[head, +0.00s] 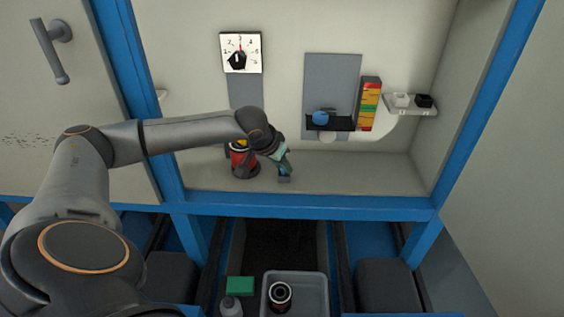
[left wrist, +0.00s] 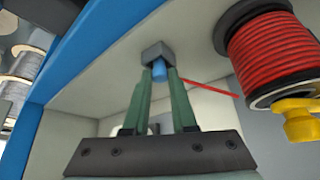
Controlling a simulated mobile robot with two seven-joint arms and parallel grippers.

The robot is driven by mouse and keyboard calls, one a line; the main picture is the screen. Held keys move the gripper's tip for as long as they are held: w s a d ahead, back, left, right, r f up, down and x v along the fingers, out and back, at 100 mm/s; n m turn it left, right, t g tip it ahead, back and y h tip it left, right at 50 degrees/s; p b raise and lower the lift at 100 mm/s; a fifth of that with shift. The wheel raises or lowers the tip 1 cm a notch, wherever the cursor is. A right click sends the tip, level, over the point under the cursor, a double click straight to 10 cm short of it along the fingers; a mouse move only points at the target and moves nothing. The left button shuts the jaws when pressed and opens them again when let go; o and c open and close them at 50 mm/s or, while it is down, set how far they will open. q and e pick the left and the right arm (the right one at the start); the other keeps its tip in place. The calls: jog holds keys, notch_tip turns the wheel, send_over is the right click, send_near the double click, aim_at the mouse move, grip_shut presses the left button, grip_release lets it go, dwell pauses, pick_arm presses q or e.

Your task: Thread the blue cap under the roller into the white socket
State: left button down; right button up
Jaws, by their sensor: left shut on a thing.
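My left gripper (head: 284,168) is low in the cabinet, right of the red cable spool (head: 238,160). In the left wrist view its two green fingers (left wrist: 159,72) are closed on the blue cap (left wrist: 158,70). A grey block (left wrist: 157,51) sits at the cap's far end; I cannot tell whether the cap is still in it. A red cable (left wrist: 205,87) runs from beside the cap toward the spool (left wrist: 268,45). A blue roller-like part (head: 321,117) is on the back panel, with a pale round part (head: 327,137) below. A white socket-like block (head: 401,99) sits on the right ledge. My right gripper is out of view.
A black block (head: 424,100) sits beside the white block on the ledge (head: 410,108). A tall coloured stack (head: 369,103) stands left of the ledge. A dial (head: 240,53) hangs on the back wall. The blue front rail (head: 320,206) edges the cabinet floor. The floor's right part is clear.

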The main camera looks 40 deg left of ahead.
pick_arm(q)
jog(key=c, duration=1)
grip_release()
jog(key=o, duration=0.3)
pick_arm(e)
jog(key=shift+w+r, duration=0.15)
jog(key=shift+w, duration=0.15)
pick_arm(q)
jog(key=shift+o, duration=0.2)
jog(key=p+v, duration=0.2)
jog(key=v, duration=1)
jog(key=shift+s+r, duration=0.15)
jog(key=shift+r, duration=0.05)
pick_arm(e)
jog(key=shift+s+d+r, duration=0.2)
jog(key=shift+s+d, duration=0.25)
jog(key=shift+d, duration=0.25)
pick_arm(q)
jog(key=o, duration=0.7)
jog(key=shift+c, duration=0.2)
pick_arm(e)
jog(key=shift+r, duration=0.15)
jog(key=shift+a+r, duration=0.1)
